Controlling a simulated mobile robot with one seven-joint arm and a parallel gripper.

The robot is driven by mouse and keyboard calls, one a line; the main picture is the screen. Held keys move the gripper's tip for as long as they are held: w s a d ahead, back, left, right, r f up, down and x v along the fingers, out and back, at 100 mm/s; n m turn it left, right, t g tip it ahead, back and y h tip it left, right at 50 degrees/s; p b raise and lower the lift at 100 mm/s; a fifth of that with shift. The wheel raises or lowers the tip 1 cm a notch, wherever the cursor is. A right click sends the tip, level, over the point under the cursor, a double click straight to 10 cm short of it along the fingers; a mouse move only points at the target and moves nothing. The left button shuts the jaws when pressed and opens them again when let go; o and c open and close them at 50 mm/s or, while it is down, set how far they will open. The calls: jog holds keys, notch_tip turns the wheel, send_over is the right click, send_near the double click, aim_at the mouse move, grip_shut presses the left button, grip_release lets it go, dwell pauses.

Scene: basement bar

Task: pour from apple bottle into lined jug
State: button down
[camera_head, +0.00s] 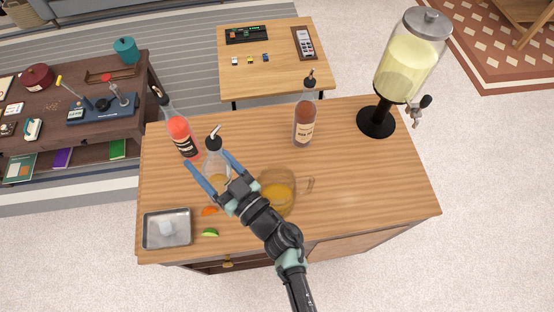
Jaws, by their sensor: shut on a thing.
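My gripper (206,158) has its two blue fingers on either side of a clear bottle (215,160) with a black pourer top, and is shut on it. This bottle stands about upright, with some amber liquid low inside. It is likely the apple bottle, but its label is hidden or unreadable. A clear glass jug (291,178) with a handle on its right stands on the counter, to the right of my gripper and partly behind my arm. Amber liquid lies in the jug's lower part. I cannot make out a line on it.
The wooden counter (360,190) also bears a red bottle (180,133), a brown bottle (304,122) and a drink dispenser (407,68). A metal tray (150,240), a lime piece (210,233) and an orange piece (208,211) lie at the front left. The counter's right side is clear.

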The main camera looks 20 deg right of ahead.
aim_at(216, 168)
jog(key=shift+n+g, duration=0.6)
jog(key=r+p, duration=0.2)
jog(key=p, duration=0.2)
jog(key=d+r+p, duration=0.1)
jog(key=r+p, duration=0.1)
jog(key=p, duration=0.2)
jog(key=shift+s+r, duration=0.2)
jog(key=shift+r, duration=0.05)
jog(key=shift+f, duration=0.1)
jog(key=shift+f, duration=0.1)
